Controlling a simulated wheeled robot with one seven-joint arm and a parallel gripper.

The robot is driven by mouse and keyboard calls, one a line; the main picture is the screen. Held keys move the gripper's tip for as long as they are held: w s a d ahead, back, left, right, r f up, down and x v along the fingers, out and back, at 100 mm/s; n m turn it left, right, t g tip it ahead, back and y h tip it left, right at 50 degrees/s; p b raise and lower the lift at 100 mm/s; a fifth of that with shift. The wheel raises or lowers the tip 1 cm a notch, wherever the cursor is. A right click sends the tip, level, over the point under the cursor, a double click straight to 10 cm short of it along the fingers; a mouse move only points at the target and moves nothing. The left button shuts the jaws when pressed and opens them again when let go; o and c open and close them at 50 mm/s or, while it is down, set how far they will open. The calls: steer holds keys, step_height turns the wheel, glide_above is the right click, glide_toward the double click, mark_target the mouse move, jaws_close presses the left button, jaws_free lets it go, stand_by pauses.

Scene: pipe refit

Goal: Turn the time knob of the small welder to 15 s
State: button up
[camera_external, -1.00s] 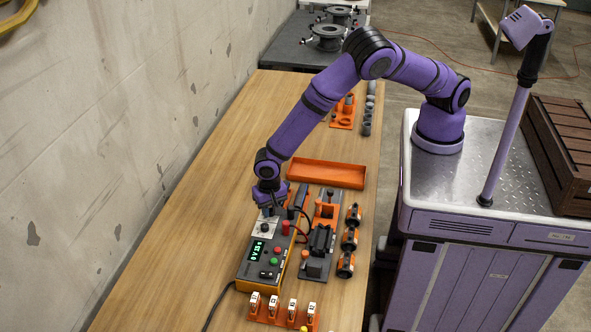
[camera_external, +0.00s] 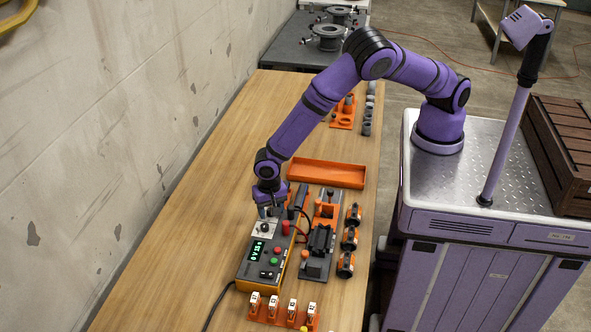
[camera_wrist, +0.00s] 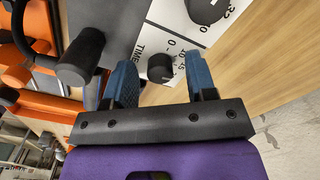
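The small welder (camera_external: 254,262) is a grey and yellow box on the bench, with a green lit display (camera_external: 257,251) whose characters are too small to read surely. Its time knob (camera_wrist: 160,68) is a small black dial beside the printed word TIME in the wrist view. A larger black knob (camera_wrist: 205,10) sits farther up the same white panel. My gripper (camera_wrist: 161,80) is open, with one blue finger on each side of the time knob and a gap to it on both sides. In the external view my gripper (camera_external: 270,212) is over the welder's far end.
A red terminal (camera_external: 286,228) and cable are close right of my gripper. A clamp fixture (camera_external: 320,240) stands farther right, an empty orange tray (camera_external: 327,173) behind. Orange holders with white-labelled pieces (camera_external: 274,307) stand in front. Bench left of the welder is clear.

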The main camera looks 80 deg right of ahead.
step_height(320, 180, up, 11)
stand_by(0.6)
stand_by(0.3)
steer(key=s+d+r+n+t+y, duration=0.15)
steer(key=s+d+r, duration=0.25)
steer(key=d+r, duration=0.8)
steer(key=s+d+r+n+y, duration=0.1)
steer(key=s+d+r+n, duration=0.2)
steer(key=d+r, duration=1)
steer(key=s+d+r+n+t, duration=0.1)
steer(key=s+d+r+n, duration=0.1)
steer(key=s, duration=0.6)
steer(key=s+d+r+n+t+h, duration=0.1)
steer(key=s+d+r+n, duration=0.1)
steer(key=s+d+r, duration=0.2)
steer(key=s+d+r+n+t+h, duration=0.1)
steer(key=s+d, duration=0.5)
steer(key=s, duration=0.6)
steer(key=shift+s+d+r+n+t, duration=0.25)
steer(key=shift+d+r+n+t, duration=0.15)
steer(key=shift+r+n, duration=0.4)
